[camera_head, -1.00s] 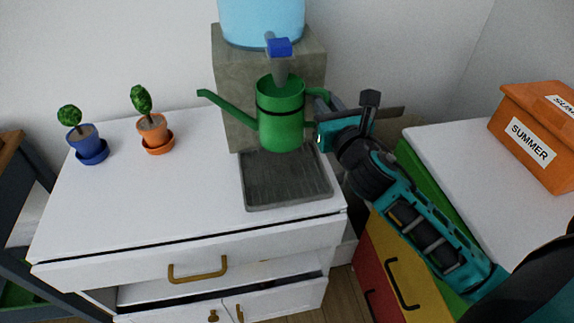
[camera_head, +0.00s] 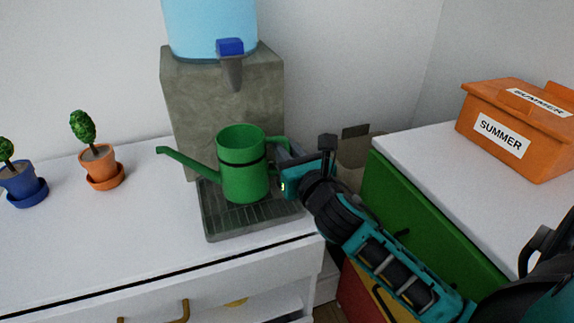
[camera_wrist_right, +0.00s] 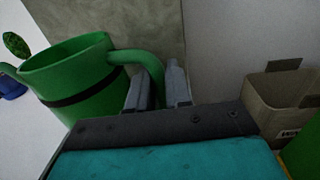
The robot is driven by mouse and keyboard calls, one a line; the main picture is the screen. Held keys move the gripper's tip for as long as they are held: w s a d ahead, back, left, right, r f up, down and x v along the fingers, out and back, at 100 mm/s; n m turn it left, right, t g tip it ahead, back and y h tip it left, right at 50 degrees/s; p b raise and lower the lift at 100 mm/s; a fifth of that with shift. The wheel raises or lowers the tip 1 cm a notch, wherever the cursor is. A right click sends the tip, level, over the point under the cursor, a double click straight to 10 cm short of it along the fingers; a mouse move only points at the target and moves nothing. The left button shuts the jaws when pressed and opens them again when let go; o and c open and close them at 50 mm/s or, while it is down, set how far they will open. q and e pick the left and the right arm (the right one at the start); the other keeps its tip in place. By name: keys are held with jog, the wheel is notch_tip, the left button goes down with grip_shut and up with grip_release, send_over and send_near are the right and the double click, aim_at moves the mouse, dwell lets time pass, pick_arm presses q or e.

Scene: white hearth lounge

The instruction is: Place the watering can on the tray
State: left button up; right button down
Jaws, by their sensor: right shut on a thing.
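The green watering can (camera_head: 238,178) has a dark band and a spout pointing left; it also shows in the wrist view (camera_wrist_right: 85,85). My right gripper (camera_head: 286,160) reaches in from the right and is shut on the can's handle (camera_wrist_right: 150,68). The can looks upright, over the dark ribbed tray (camera_head: 222,229) in front of the water dispenser. Its base hides the tray's middle. I cannot tell whether the base touches the tray. My left gripper is not in view.
The stone dispenser stand (camera_head: 205,100) with a blue tank (camera_head: 210,30) and tap (camera_head: 230,50) rises behind the can. Orange (camera_head: 102,170) and blue (camera_head: 20,185) plant pots stand at left on the white cabinet. An orange SUMMER box (camera_head: 520,130) sits on the right cabinet.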

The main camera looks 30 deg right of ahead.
jog(key=shift+f, duration=0.45)
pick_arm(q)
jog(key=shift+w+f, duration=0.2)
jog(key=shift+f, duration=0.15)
pick_arm(e)
jog(key=shift+r, duration=0.15)
jog(key=shift+f, duration=0.25)
jog(key=c, duration=1.2)
grip_release()
jog(key=shift+c, duration=0.2)
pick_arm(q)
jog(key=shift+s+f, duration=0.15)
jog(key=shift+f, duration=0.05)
pick_arm(e)
jog(key=shift+o, duration=0.9)
